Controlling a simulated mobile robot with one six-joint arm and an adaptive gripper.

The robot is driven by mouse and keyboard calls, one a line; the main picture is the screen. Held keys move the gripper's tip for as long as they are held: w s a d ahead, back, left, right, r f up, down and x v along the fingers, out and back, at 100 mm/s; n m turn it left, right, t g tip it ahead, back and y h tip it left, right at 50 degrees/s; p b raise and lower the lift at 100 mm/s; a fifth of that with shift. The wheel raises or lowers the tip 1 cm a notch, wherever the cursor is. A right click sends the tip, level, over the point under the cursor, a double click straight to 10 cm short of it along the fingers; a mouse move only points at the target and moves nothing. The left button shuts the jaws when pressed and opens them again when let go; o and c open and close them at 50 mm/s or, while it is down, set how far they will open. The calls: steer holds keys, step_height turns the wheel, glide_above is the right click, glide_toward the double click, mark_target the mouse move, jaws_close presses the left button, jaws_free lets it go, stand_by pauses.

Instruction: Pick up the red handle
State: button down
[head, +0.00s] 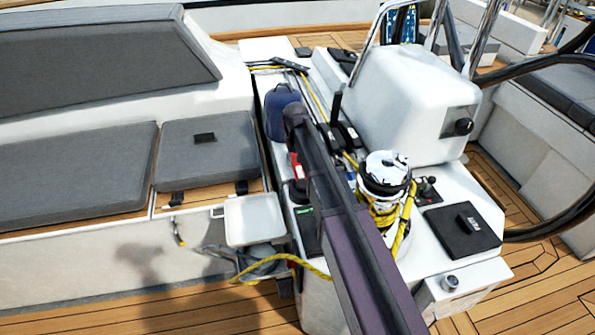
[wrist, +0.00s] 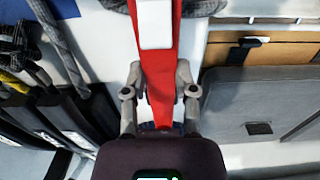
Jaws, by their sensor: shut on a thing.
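The red handle (wrist: 160,85) runs up the middle of the wrist view, with a pale panel on its upper part. My gripper (wrist: 160,75) has a finger on each side of it and is shut on it. In the head view, a small red part of the handle (head: 296,166) shows at the left of my dark arm. My arm hides the rest of the handle and most of the gripper there. I cannot tell whether the handle touches the console below it.
A winch (head: 386,170) with yellow rope stands right of my arm on the white console. A blue bag (head: 281,112) sits just behind the handle. A white tray (head: 254,220) is at the left, below the grey seat cushions (head: 75,175). Black rope clutches (wrist: 45,115) show left in the wrist view.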

steer(key=shift+r, duration=0.2)
steer(key=shift+r+p, duration=2.3)
steer(key=shift+p, duration=0.2)
